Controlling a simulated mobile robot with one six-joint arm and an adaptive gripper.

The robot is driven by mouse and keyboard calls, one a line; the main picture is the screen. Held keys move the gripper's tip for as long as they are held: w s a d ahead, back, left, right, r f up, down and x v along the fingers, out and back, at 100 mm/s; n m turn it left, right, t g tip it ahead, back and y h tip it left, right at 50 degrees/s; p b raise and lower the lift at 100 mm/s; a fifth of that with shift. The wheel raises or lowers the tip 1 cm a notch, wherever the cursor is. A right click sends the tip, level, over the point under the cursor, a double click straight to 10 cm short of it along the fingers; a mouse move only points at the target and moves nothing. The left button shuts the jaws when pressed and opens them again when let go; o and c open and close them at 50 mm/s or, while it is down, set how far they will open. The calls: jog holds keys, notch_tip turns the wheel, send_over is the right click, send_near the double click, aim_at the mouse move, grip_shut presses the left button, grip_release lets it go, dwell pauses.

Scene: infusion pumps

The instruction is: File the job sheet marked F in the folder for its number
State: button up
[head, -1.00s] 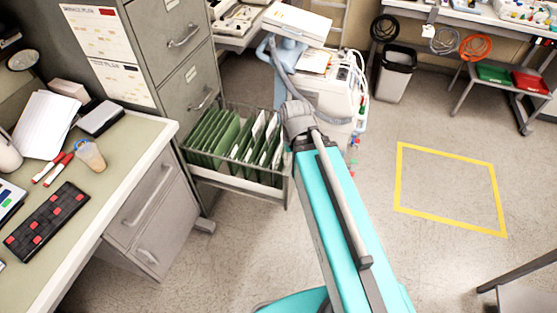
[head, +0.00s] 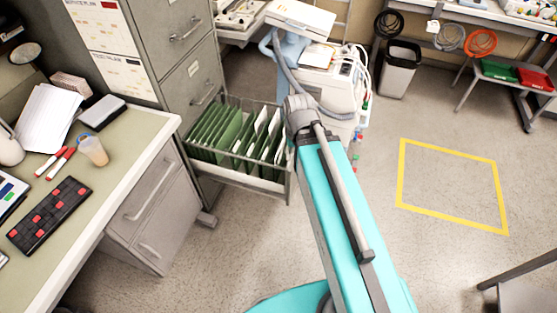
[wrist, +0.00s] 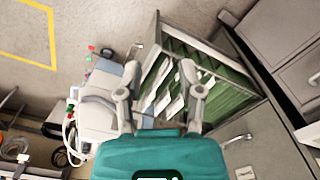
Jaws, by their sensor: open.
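White sheets (head: 47,120) lie on the desk at the left in the head view; no letter F or number can be read on them. The open file drawer (head: 240,180) holds several green folders (head: 212,128) with white tabs or papers standing among them; their marks are too small to read. In the wrist view the same drawer shows with its green folders (wrist: 222,98). My gripper (wrist: 160,78) is open, with its two fingers apart and nothing visible between them. It points toward the drawer, and its fingers overlap the drawer's near part in the picture. The head view does not show the fingers.
A grey cabinet (head: 182,68) stands behind the drawer. The floor at right is clear around a yellow square.

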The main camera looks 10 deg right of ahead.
jog(key=shift+w+f, duration=0.1)
jog(key=shift+f, duration=0.05)
jog(key=c, duration=0.3)
jog(key=w+f+m+b, duration=0.2)
jog(key=w+f+b, duration=0.4)
jog(key=w, duration=0.2)
jog(key=w+f+m+b, duration=0.2)
jog(key=w+f+b, duration=0.4)
jog(key=w, duration=0.3)
jog(key=w+f+m+b, duration=0.2)
jog(key=w+f+b, duration=0.4)
jog(key=w, duration=0.3)
jog(key=shift+d+f+b, duration=0.2)
jog(key=shift+d+b, duration=0.1)
jog(key=shift+d, duration=0.1)
